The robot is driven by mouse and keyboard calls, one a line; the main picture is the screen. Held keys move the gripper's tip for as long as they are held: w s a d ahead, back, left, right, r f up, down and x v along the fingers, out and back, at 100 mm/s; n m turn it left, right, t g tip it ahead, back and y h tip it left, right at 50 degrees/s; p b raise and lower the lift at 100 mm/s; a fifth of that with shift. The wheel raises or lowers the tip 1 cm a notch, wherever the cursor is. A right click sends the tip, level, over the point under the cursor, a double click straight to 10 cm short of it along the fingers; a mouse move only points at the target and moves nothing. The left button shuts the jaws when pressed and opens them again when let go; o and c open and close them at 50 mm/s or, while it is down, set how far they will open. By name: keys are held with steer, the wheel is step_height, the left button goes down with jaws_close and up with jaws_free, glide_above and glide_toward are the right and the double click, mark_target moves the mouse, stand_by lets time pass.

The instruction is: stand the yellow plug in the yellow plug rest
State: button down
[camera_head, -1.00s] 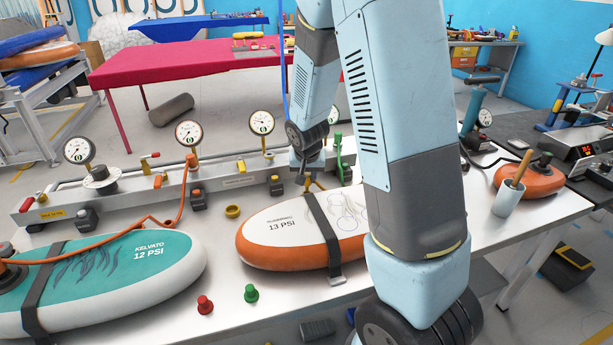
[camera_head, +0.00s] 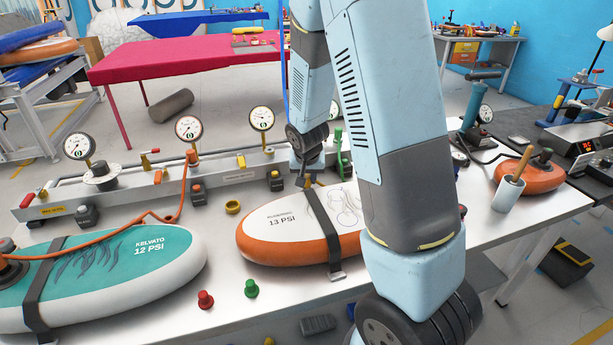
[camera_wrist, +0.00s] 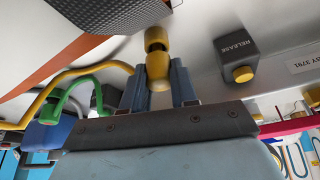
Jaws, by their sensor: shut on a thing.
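The yellow plug (camera_wrist: 157,62) shows in the wrist view between the two blue-grey fingers of my gripper (camera_wrist: 157,84). My gripper is shut on it, and the plug sticks out past the fingertips. In the head view my gripper (camera_head: 304,181) is above the bench, by the far edge of the white and orange board; the plug is too small there to make out clearly. A small yellow ring-like cup (camera_head: 232,207), which looks like the yellow plug rest, stands on the bench to the left of my gripper, apart from it.
The orange-edged board (camera_head: 262,243) has a dark strap across it. A teal board (camera_head: 150,262) lies at the left. A red plug-like piece (camera_head: 205,300) and a green one (camera_head: 251,288) stand in front. A gauge rail (camera_head: 110,200) with release buttons runs behind.

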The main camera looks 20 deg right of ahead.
steer(key=shift+f, duration=0.3)
steer(key=c, duration=0.8)
jaws_free()
steer(key=shift+v, duration=6.75)
steer(key=shift+s, duration=0.1)
